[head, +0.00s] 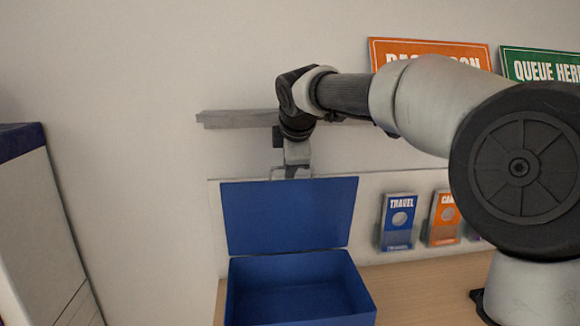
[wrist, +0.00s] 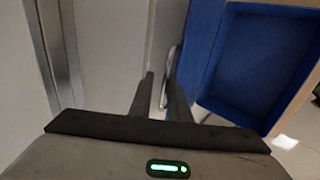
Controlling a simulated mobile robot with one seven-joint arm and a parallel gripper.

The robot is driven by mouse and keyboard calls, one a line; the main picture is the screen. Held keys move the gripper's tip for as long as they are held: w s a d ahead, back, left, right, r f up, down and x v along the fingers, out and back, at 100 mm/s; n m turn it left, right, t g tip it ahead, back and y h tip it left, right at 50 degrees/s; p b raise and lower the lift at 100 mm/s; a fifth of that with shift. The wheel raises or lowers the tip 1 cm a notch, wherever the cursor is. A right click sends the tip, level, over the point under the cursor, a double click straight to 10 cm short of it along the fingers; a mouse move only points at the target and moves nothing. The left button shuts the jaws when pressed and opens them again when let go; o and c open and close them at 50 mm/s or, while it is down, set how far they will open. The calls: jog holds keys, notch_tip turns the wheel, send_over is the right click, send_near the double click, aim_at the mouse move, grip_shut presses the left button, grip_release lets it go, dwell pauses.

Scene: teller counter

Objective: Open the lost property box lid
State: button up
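The lost property box (head: 300,285) is blue and stands on the wooden counter in the head view, its empty inside showing. Its blue lid (head: 290,215) stands up at the back, raised well clear of the opening. My gripper (head: 291,172) is at the lid's top edge, pointing down. In the wrist view my gripper's two dark fingers (wrist: 160,95) are apart with a gap between them, beside the raised lid (wrist: 200,40). A thin light-coloured piece (wrist: 169,75) shows near the gap; I cannot tell whether the fingers touch it. The open box (wrist: 262,62) is at the right.
The wooden counter (head: 420,285) is clear to the right of the box. Travel leaflets (head: 398,222) and orange leaflets (head: 443,218) stand against the back panel. A grey ledge (head: 235,119) is on the wall behind my gripper. A tall cabinet (head: 40,220) stands at the left.

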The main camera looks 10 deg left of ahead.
jog(key=shift+s+d+f, duration=0.15)
jog(key=shift+f, duration=0.4)
jog(key=b+v, duration=0.1)
jog(key=v, duration=1.7)
jog(key=shift+w+a+r, duration=0.2)
jog(key=shift+w+r, duration=0.1)
jog(key=shift+w, duration=0.05)
